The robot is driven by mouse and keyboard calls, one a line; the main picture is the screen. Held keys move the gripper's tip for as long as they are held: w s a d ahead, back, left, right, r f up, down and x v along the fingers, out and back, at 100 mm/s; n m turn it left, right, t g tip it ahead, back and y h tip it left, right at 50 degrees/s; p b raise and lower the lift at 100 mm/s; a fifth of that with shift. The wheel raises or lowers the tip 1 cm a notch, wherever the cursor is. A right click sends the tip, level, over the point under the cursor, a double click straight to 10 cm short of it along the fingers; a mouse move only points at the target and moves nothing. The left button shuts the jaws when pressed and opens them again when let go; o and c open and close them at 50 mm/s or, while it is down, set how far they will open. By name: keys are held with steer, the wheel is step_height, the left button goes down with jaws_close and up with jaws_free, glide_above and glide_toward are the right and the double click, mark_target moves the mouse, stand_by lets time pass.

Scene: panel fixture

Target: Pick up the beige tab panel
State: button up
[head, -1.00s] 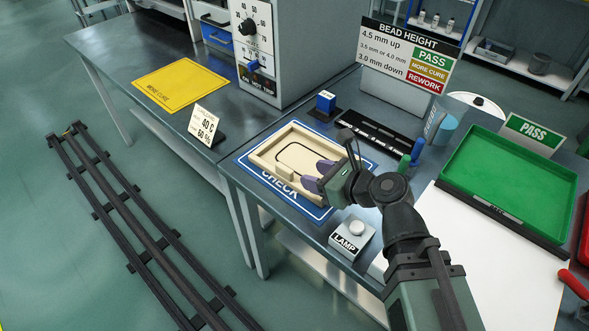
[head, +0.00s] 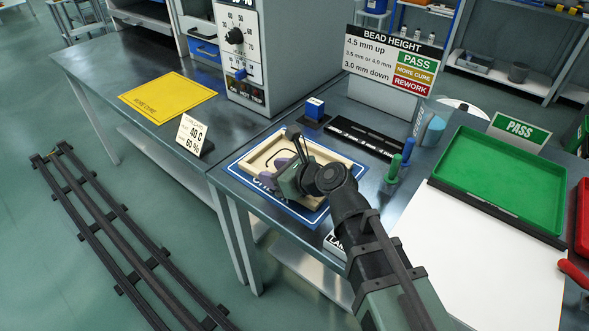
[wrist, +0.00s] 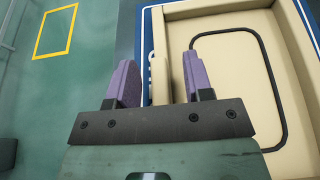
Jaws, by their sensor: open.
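The beige tab panel (head: 264,152) lies on the blue check mat (head: 234,166) on the bench. It is a shallow tray shape with a raised rim and a black bead loop inside. My gripper (head: 272,180) is over the panel's near left side, its purple fingers open and empty. In the wrist view the panel (wrist: 225,60) fills the right side. One finger of my gripper (wrist: 160,78) is over the panel's inside and the other is outside its left edge. The panel's wall shows between them; contact cannot be told.
A grey lamp box (head: 335,243) is partly hidden behind my arm. Green and blue handled tools (head: 393,168) stand right of the panel. A small blue block (head: 315,108) and a black strip holder (head: 365,138) are behind it. A green tray (head: 492,180) is at right.

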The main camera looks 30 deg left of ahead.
jaws_close()
steer(key=shift+r, duration=0.1)
step_height(320, 180, up, 20)
steer(key=p, duration=2)
